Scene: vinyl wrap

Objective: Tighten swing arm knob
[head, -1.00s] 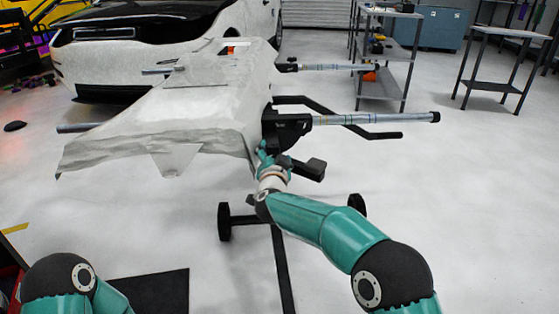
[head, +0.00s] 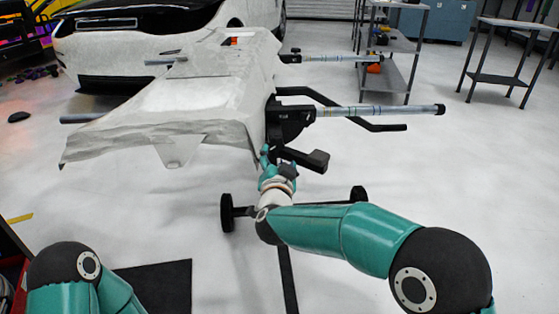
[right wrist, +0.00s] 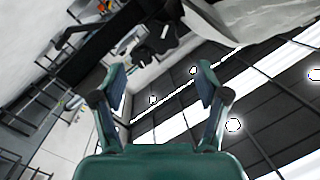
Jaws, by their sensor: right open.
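A panel-holding stand carries a black bracket (head: 290,122) with a long grey roller bar (head: 375,110) pointing right. A short black arm with a block end (head: 305,158) sticks out below the bracket. I cannot clearly pick out the swing arm knob in the head view. My right gripper (head: 265,155) is just below and left of the bracket, under the panel's right edge. In the right wrist view the right gripper (right wrist: 161,82) is open with nothing between its fingers. A dark knob-like part (right wrist: 156,50) shows beyond the fingertips, apart from them. My left gripper is out of view.
A large panel (head: 185,105) covered in pale wrap lies on the stand. A bent black bar (head: 345,108) reaches right behind the bracket. The stand's wheels (head: 227,212) are on the floor. Metal shelves (head: 385,70) and a table (head: 505,50) stand back right.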

